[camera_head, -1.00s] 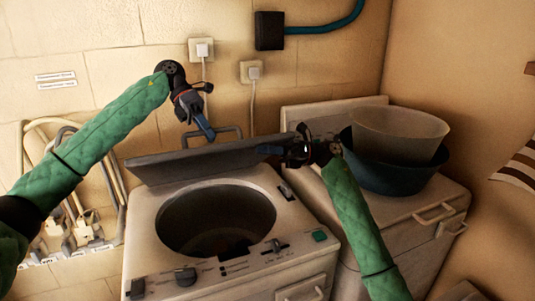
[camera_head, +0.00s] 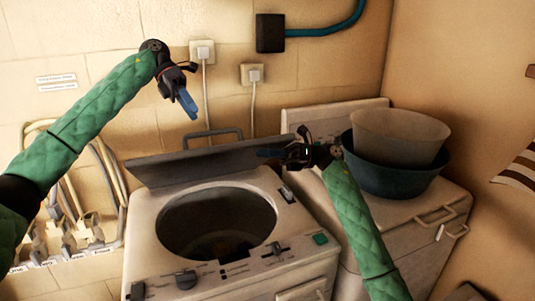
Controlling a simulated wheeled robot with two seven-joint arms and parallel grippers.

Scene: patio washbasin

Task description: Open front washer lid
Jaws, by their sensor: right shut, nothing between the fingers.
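The front washer (camera_head: 160,235) is a white top-loader with its round drum opening (camera_head: 216,222) uncovered. Its dark grey lid (camera_head: 185,163) is raised and tilted back at the rear of the opening, with a handle (camera_head: 212,135) showing above its far edge. My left gripper (camera_head: 190,108) hangs in the air above and behind the lid, apart from it; whether its blue fingers are parted is hard to see. My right gripper (camera_head: 268,153) is shut and empty at the lid's right end, pointing left. It overlaps the lid in the picture; I cannot tell if it touches.
A second white machine (camera_head: 400,235) stands to the right, bearing a dark teal basin (camera_head: 385,180) with a beige tub (camera_head: 400,135) in it. Hoses and taps (camera_head: 75,215) are on the left wall. Two wall sockets (camera_head: 202,51) with cords are behind.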

